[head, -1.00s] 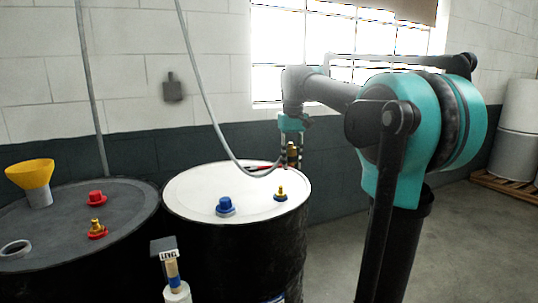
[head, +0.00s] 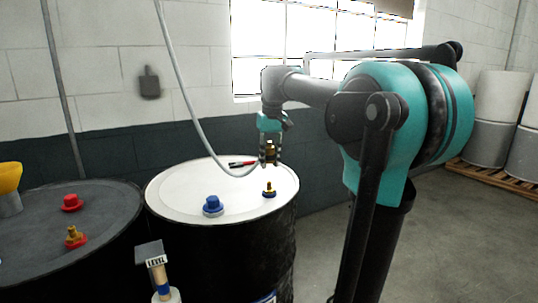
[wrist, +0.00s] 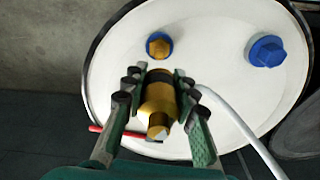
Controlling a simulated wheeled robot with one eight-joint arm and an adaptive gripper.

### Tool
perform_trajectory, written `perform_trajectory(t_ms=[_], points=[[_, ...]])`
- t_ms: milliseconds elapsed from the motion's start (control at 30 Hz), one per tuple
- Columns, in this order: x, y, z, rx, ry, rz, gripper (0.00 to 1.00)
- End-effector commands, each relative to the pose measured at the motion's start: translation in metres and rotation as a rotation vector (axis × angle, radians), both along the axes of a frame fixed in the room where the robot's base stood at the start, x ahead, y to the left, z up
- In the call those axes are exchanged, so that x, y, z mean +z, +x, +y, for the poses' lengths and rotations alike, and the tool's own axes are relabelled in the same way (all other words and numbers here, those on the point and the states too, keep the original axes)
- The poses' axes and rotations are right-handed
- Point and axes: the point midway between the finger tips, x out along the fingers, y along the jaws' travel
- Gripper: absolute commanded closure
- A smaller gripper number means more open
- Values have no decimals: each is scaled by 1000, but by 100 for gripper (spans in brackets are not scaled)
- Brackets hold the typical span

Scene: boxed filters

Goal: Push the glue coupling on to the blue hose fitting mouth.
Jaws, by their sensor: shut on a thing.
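The glue coupling (wrist: 158,98) is a brass cylinder with a dark band. My gripper (wrist: 157,82) is shut on it, with one finger on each side. The coupling also shows in the head view (head: 271,153). The blue hose fitting (head: 269,189) is a brass stub on a blue base on top of the white drum lid (head: 180,190). In the head view the coupling is above the fitting, with a gap between them. In the wrist view the fitting mouth (wrist: 159,45) lies beyond the coupling's far end, which hides no part of the brass mouth.
A pale hose (head: 190,105) hangs down to the coupling. A blue cap (head: 213,205) stands left of the fitting; a red-and-black tool (head: 241,164) lies behind. The darker drum (head: 110,200) at left carries a red cap (head: 72,202) and a red-based brass fitting (head: 75,237).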

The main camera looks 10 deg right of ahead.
Motion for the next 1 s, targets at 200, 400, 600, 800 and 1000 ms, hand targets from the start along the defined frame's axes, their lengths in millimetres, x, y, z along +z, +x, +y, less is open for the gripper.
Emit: perform_trajectory(t_ms=[200,400,600,800,1000], points=[[-20,0,0,0,2,-6,100],[-38,0,0,1,2,-5,100],[-52,0,0,1,2,-5,100],[-58,0,0,1,2,-5,100],[-59,0,0,1,2,-5,100]])
